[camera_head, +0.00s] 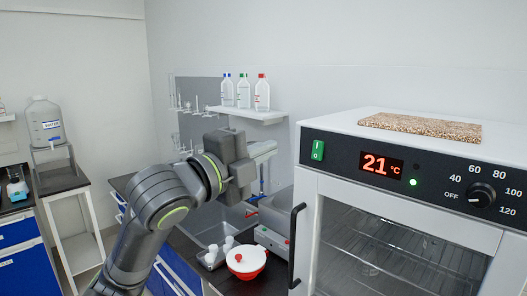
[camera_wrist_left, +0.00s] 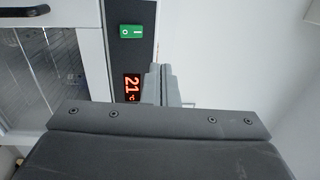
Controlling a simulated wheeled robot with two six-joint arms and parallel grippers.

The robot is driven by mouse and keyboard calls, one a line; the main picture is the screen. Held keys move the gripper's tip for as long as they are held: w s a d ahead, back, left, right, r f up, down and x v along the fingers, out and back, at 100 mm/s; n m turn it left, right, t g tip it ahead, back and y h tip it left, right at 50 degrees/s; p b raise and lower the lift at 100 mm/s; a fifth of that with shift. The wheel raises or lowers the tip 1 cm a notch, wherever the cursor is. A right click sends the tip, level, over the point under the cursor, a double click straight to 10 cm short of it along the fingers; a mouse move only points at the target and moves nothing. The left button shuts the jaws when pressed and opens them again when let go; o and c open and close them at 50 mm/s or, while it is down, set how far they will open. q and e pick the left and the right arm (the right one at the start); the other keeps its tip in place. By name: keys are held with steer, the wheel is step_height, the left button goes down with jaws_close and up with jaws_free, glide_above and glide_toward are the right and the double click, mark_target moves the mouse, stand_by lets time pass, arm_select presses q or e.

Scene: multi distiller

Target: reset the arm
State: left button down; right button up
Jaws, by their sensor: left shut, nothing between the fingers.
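My left arm rises from the lower left in the head view, and its gripper (camera_head: 266,150) is raised in front of the back wall, left of the oven (camera_head: 308,240). The gripper is shut and empty. In the left wrist view its grey fingers (camera_wrist_left: 164,84) are together, with the oven's display and green switch behind them, turned sideways. My right gripper is not in view.
The oven door (camera_head: 400,255) is closed and its display reads 21 °C. A red bowl with a white lid (camera_head: 246,258) stands on the counter below my gripper. A shelf (camera_head: 250,113) with bottles is behind. A water jug (camera_head: 45,122) stands at the far left.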

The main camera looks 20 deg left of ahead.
arm_select(q)
steer(key=shift+w+f, duration=0.15)
steer(key=s+a+f+n+g+y, duration=0.15)
steer(key=f+n, duration=0.25)
steer(key=f, duration=0.6)
steer(key=s+a+f+n+g+y, duration=0.15)
steer(key=f+n, duration=0.25)
steer(key=f, duration=0.7)
steer(key=s+a+f+n+g+y, duration=0.1)
steer(key=a+f+n+g+y, duration=0.2)
steer(key=f, duration=0.7)
steer(key=s+a+f+n+g+y, duration=0.25)
steer(key=s+f+n+g, duration=0.75)
steer(key=s+f, duration=1.35)
step_height(320, 180, down, 23)
steer(key=s+a+n, duration=0.2)
steer(key=s+d+f, duration=0.1)
steer(key=s+f, duration=1.3)
steer(key=f, duration=0.1)
steer(key=shift+s+d+g+h, duration=0.25)
steer(key=shift+d+g+h, duration=0.05)
steer(key=shift+g+h, duration=0.15)
